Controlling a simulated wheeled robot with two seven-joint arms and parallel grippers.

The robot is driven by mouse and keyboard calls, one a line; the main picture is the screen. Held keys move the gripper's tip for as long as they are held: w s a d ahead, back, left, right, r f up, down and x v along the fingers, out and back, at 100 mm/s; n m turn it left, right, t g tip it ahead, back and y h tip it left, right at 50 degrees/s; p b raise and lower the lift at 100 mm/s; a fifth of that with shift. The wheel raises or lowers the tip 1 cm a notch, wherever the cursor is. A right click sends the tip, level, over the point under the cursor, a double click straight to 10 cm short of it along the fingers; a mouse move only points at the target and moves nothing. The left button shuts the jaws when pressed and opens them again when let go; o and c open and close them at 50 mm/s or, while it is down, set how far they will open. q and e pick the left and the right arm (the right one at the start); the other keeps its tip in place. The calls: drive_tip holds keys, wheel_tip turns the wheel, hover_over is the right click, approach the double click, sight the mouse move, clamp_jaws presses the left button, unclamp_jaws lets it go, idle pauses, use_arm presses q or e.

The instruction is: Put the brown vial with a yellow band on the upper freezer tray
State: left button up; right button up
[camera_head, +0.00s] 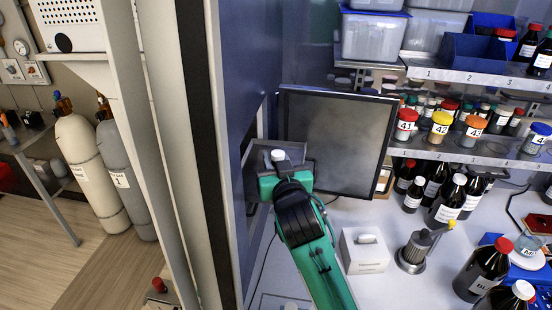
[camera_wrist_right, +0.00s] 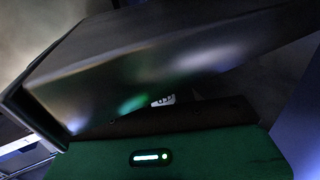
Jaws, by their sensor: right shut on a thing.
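My right gripper (camera_head: 283,170) is at the opening in the blue wall, over a grey tray (camera_head: 257,158). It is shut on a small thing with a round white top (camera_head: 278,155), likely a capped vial. Its body is hidden, and I see no brown glass or yellow band. In the right wrist view, a small white patch with dark marks (camera_wrist_right: 163,100) shows beyond the green gripper body, below a large dark metal surface (camera_wrist_right: 150,65). I cannot tell whether the held thing touches the tray. My left gripper is out of view.
A dark-framed panel (camera_head: 335,145) stands just right of my right gripper. Shelves with numbered jars (camera_head: 440,125) and bottles (camera_head: 447,200) are farther right. A white box (camera_head: 364,252) and a grey metal stand (camera_head: 413,252) are on the bench.

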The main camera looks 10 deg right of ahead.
drive_tip(key=shift+f, duration=0.2)
drive_tip(key=o, duration=0.9)
drive_tip(key=shift+o, duration=0.2)
drive_tip(key=shift+r, duration=0.15)
drive_tip(key=shift+s, duration=0.2)
drive_tip(key=s+b, duration=0.4)
drive_tip(key=s, duration=0.7)
drive_tip(key=shift+s, duration=0.3)
